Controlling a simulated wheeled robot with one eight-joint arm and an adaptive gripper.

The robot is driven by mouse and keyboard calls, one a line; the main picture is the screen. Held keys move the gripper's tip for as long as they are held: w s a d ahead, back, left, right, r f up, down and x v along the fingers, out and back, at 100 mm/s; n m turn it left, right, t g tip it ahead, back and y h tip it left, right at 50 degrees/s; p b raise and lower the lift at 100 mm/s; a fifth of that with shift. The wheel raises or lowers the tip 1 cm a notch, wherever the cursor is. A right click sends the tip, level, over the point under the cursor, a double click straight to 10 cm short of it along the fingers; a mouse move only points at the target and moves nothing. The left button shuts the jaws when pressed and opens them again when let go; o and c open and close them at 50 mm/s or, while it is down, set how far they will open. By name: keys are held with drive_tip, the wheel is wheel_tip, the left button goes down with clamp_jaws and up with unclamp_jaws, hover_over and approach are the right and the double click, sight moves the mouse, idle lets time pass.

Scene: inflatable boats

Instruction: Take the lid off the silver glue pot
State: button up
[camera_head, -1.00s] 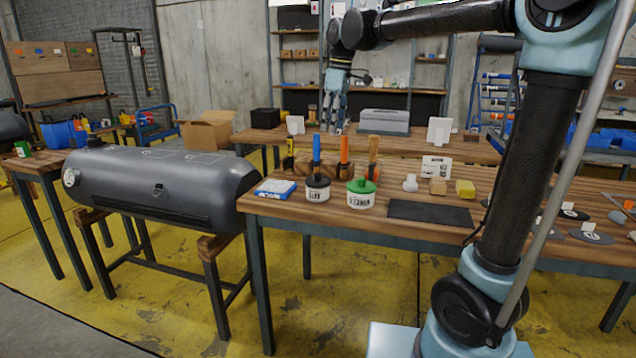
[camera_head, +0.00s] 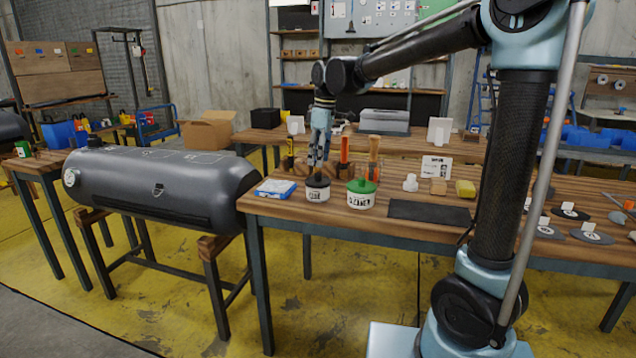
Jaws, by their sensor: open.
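Two glue pots stand side by side near the front left of the near bench. One pot (camera_head: 317,194) has a pale body with a label too small to read and a dark lid (camera_head: 317,181). The other pot (camera_head: 361,200) is pale with a green lid (camera_head: 361,186). Neither body is clearly silver, so I cannot tell for certain which is the silver one. Both lids are on. My gripper (camera_head: 318,168) is open and points down just above the dark lid. I cannot tell whether the fingertips touch it. My gripper partly hides the tools behind.
A blue and white packet (camera_head: 275,188) lies left of the pots. Orange-handled and wooden-handled tools (camera_head: 374,152) stand upright close behind them. A dark mat (camera_head: 428,211) lies to the right, with a yellow sponge (camera_head: 465,189) behind it. A grey boat tube (camera_head: 160,187) rests on trestles at left.

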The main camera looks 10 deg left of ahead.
sight(318, 173)
drive_tip(key=shift+w+a+f, duration=0.1)
drive_tip(key=shift+w+f, duration=0.05)
drive_tip(key=shift+f, duration=1.3)
drive_tip(key=shift+w+a+f, duration=0.1)
drive_tip(key=shift+w+f, duration=0.05)
drive_tip(key=shift+f, duration=1.25)
drive_tip(key=c, duration=1)
drive_tip(key=shift+o, duration=0.2)
